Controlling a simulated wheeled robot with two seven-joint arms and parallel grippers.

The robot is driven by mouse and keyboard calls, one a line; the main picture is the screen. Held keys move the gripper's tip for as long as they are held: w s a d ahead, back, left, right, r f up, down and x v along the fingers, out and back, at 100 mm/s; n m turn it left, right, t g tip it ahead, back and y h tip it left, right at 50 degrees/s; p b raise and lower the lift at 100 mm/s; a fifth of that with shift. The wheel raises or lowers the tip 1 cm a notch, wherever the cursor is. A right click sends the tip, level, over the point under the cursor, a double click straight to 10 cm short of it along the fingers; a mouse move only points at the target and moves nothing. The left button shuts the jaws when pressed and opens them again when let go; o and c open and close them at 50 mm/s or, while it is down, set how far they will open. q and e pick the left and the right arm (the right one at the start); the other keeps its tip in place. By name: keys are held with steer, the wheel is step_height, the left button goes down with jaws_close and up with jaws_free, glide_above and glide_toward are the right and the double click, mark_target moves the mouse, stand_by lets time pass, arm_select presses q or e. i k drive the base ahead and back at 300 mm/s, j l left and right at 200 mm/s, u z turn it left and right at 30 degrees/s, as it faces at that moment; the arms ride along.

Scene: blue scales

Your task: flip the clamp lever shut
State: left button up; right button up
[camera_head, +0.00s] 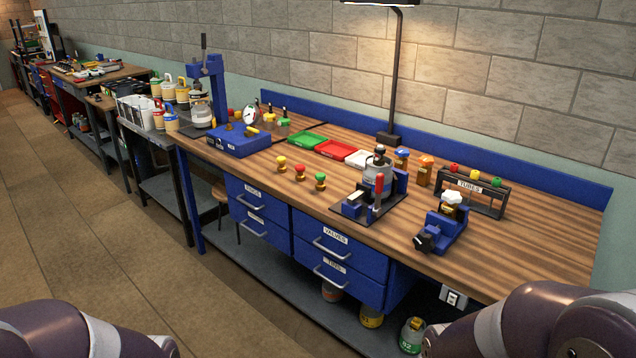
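A clamp fixture stands on the wooden workbench, right of the middle. It has a dark base plate (350,211), a blue block (401,181) and a grey cylindrical part with a black top (377,170). A red-handled lever (379,190) stands roughly upright at its front and looks like the clamp lever. The picture is too small to show how the clamp's jaw sits. Only links of my arms show, at the lower left and lower right corners. Neither of my grippers is in view.
A blue vise (441,234) holding a white-topped part stands right of the fixture. A tube rack (471,194) and small jars (425,171) are behind. Several knobbed stamps (300,173) and trays (334,149) are left. The bench front (400,248) is mostly clear. A lamp post (394,80) rises behind.

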mark_target(376, 211)
steer(key=i+l, duration=0.15)
steer(key=i, duration=0.25)
steer(key=i+l, duration=0.15)
steer(key=i, duration=0.25)
steer(key=i+l+u, duration=0.1)
steer(key=i, duration=0.25)
